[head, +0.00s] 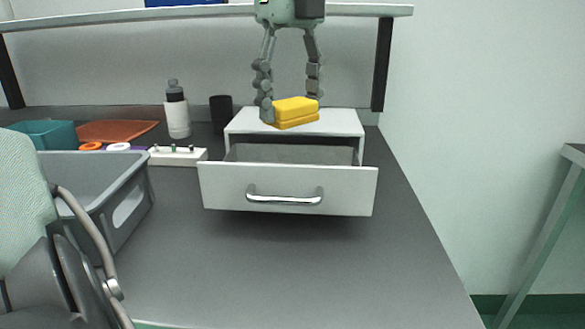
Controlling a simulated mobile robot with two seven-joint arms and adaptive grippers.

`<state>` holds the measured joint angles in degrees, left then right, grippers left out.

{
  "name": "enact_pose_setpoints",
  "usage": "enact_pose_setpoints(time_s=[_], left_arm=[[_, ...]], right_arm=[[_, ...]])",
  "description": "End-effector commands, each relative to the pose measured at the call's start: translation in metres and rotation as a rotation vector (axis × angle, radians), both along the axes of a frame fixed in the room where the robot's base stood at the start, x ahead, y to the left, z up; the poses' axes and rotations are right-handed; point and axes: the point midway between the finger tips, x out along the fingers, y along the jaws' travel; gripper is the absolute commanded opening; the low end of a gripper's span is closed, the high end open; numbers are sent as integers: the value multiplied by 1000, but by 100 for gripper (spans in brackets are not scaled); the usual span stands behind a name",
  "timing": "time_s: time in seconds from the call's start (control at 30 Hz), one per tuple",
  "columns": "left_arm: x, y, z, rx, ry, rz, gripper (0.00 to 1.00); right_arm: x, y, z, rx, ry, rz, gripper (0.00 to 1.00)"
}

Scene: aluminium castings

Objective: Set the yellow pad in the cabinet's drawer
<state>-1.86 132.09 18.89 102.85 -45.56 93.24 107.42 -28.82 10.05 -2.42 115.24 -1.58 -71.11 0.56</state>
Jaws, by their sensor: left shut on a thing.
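The yellow pad (296,112) is between the fingers of my left gripper (291,106), which is shut on it and reaches down from the top of the head view. The pad is held over the white cabinet (345,123), in front of part of its top; the exact height of the gap is hard to tell. The cabinet's drawer (225,186) is pulled out towards me, with a silver handle on its front. The visible part of its grey inside looks empty; the front panel hides the floor. My right gripper is not in view.
A grey crate (127,208) stands at the left. Behind it are a teal bin (45,134), an orange tray (115,130), a white bottle (177,118), a black cup (221,113) and a white peg block (178,157). A shelf (190,13) spans above. The table (300,270) before the drawer is clear.

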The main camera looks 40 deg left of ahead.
Motion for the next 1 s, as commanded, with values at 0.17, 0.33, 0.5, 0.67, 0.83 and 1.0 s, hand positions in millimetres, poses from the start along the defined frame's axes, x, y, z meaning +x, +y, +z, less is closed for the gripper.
enact_pose_setpoints(time_s=[0.17,0.33,0.5,0.67,0.83,1.0], left_arm=[[-1,0,-31,-3,5,-4,43],[-1,0,-56,-2,3,-3,43],[0,0,-69,-1,2,-1,43],[-1,0,-92,-3,4,-2,43],[0,0,-99,0,1,-1,43],[0,0,-99,0,1,-1,43]], right_arm=[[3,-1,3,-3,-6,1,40],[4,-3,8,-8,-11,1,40],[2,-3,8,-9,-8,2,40],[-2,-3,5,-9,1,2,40],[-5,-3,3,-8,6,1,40],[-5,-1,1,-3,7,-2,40]])
